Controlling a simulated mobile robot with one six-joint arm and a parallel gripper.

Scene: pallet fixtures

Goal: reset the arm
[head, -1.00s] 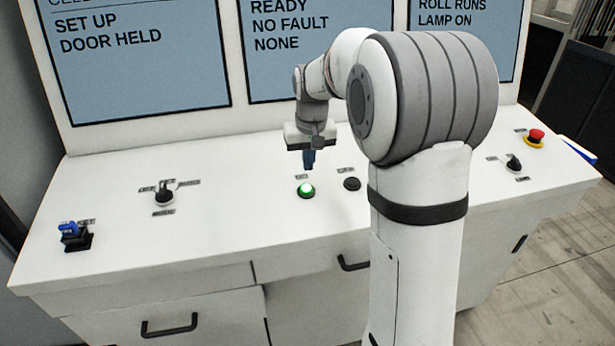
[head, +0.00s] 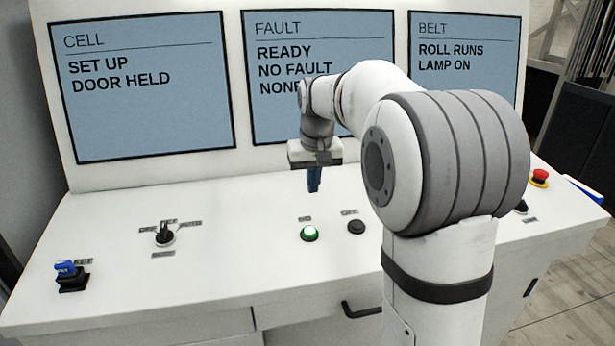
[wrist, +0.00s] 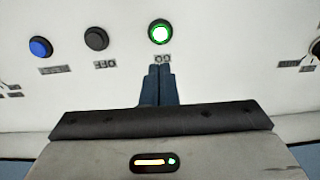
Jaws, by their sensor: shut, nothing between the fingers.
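My gripper (head: 314,180) is shut and empty, its blue fingers pointing down above the white console (head: 240,262). In the head view it hangs above and behind the lit green button (head: 310,233), apart from it. In the wrist view the closed fingers (wrist: 158,84) show side by side below the green button (wrist: 160,32). A dark unlit button (head: 356,227) sits to the right of the green one. The middle screen (head: 290,25) reads READY, NO FAULT, NONE, partly covered by my arm.
A rotary selector (head: 165,236) and a blue key switch (head: 70,275) stand on the console's left side. A red stop button (head: 539,177) is at the far right. A blue button (wrist: 40,47) shows in the wrist view. The upright screens stand close behind my gripper.

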